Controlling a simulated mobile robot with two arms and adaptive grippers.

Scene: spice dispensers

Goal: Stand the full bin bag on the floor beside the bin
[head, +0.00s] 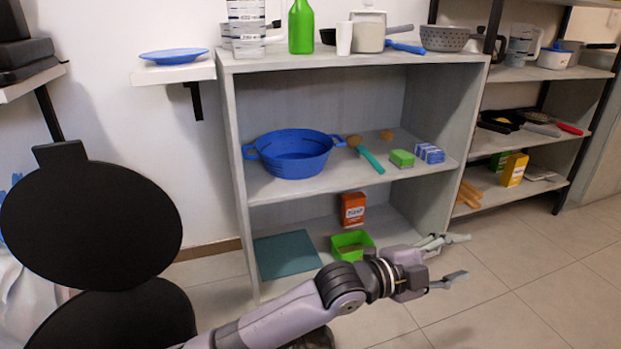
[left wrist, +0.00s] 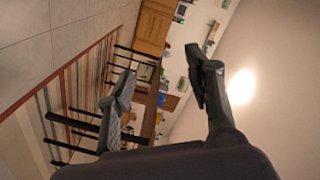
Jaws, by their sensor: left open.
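My left gripper (head: 452,257) reaches in from the bottom of the head view, in front of the shelf unit and above the tiled floor. Its fingers are spread and nothing is between them. In the left wrist view the two fingers (left wrist: 160,80) are also apart and empty. I cannot clearly make out a bin or a full bin bag. A dark shape (head: 318,339) shows partly under my left arm at the bottom edge; I cannot tell what it is. My right gripper is out of view.
Two black round shapes, one upright (head: 90,225) and one below (head: 115,322), fill the lower left. A grey shelf unit (head: 355,60) holds a blue colander (head: 292,160) and a green tub (head: 352,244). Tiled floor (head: 545,270) at the right is clear.

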